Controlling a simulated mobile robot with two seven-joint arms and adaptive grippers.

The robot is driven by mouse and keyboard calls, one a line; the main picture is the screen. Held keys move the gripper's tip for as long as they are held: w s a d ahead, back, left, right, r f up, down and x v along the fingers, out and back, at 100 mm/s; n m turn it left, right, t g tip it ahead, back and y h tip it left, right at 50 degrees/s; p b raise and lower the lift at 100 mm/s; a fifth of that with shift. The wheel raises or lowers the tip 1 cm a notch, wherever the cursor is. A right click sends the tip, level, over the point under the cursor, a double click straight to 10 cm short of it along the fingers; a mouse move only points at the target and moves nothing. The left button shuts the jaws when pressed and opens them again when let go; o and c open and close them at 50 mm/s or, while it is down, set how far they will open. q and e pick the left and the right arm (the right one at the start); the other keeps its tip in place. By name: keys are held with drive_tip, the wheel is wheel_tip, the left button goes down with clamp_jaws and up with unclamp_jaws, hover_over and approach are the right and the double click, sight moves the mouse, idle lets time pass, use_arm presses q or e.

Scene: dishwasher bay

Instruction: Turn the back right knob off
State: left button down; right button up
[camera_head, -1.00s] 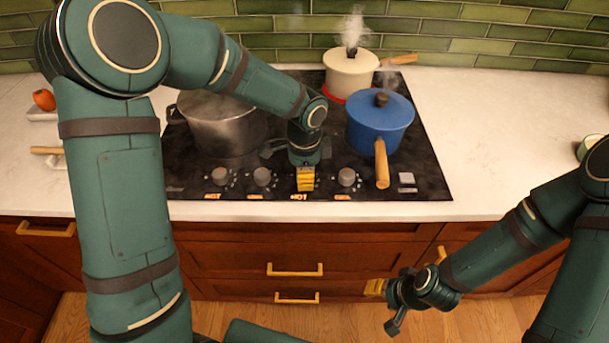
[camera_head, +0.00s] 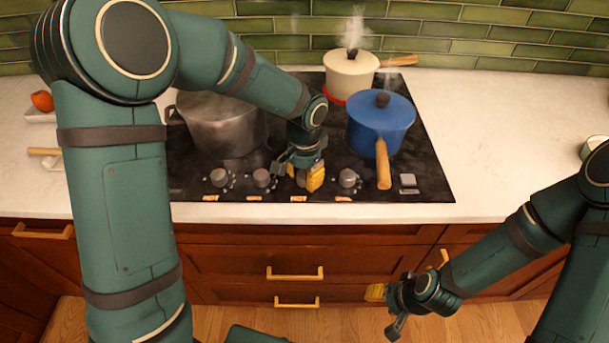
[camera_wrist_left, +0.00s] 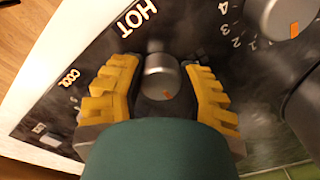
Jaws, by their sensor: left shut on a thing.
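My left gripper (camera_head: 306,178) is over the third knob from the left (camera_wrist_left: 160,78) on the stove's front row. In the left wrist view its yellow fingers (camera_wrist_left: 160,95) stand on both sides of this grey knob, shut on it. The knob has an orange mark, and a "HOT" label (camera_wrist_left: 137,17) is beside it. A cream pot (camera_head: 350,75) steams on the back right burner, with a red glow (camera_head: 334,98) at its base. My right gripper (camera_head: 385,305) is open and empty in front of the drawers.
The black cooktop (camera_head: 430,170) also holds a blue pot (camera_head: 380,122) with a wooden handle (camera_head: 383,165) reaching forward, and a large steel pot (camera_head: 225,130). Other knobs stand left (camera_head: 262,178) and right (camera_head: 347,178) of my left gripper. The counter (camera_head: 500,130) at right is mostly clear.

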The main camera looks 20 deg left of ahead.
sight(305, 174)
idle(0.5)
use_arm(q)
drive_tip(key=c, duration=0.5)
unclamp_jaws()
wheel_tip(305, 174, up, 12)
idle(0.4)
